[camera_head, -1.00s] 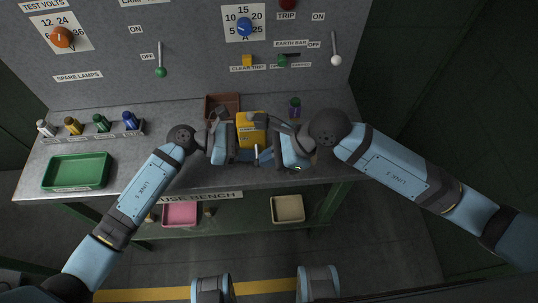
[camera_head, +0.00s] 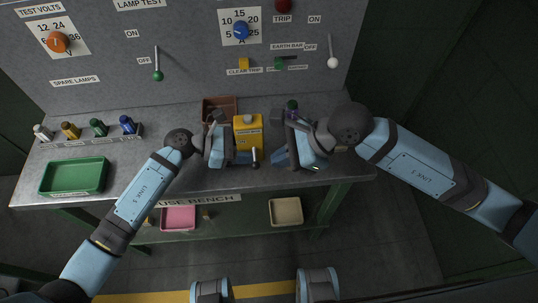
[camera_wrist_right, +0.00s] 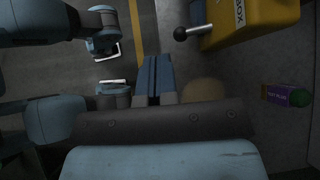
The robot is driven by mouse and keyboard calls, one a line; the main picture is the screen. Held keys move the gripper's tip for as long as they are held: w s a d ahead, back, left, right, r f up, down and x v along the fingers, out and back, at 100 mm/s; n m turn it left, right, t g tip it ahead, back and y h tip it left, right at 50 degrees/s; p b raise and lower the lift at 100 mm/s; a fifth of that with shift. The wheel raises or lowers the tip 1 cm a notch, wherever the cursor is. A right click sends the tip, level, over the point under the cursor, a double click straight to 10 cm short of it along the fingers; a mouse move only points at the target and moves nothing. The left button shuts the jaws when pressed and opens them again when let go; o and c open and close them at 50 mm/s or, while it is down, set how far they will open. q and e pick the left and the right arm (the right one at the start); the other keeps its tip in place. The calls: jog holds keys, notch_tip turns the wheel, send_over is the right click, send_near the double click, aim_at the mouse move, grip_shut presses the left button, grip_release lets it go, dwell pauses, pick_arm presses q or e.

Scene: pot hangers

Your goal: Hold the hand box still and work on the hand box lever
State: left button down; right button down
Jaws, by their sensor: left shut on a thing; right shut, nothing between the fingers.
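The yellow hand box (camera_head: 248,128) stands upright on the bench top, near the front edge. Its lever, with a round dark knob (camera_head: 254,157), hangs low at the box's front. My left gripper (camera_head: 233,156) is at the box's left side, shut on it; the contact itself is mostly hidden. My right gripper (camera_head: 280,157) is shut and empty, to the right of the box and apart from it. In the right wrist view its closed blue fingers (camera_wrist_right: 154,76) are clear of the lever knob (camera_wrist_right: 180,34) and the yellow box (camera_wrist_right: 260,20).
A purple and green plug (camera_head: 291,108) stands behind my right gripper. A brown tray (camera_head: 221,105) is behind the box. A green tray (camera_head: 76,177) and a rack of lamps (camera_head: 104,137) are at left. The switch panel (camera_head: 190,50) rises behind the bench.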

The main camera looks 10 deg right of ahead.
jog(key=s+d+r, duration=0.4)
jog(key=d+r, duration=0.1)
jog(key=d, duration=0.1)
jog(key=shift+s+d+r, duration=0.15)
jog(key=shift+s+d, duration=0.15)
jog(key=shift+d, duration=0.05)
pick_arm(q)
jog(key=c, duration=0.5)
grip_release()
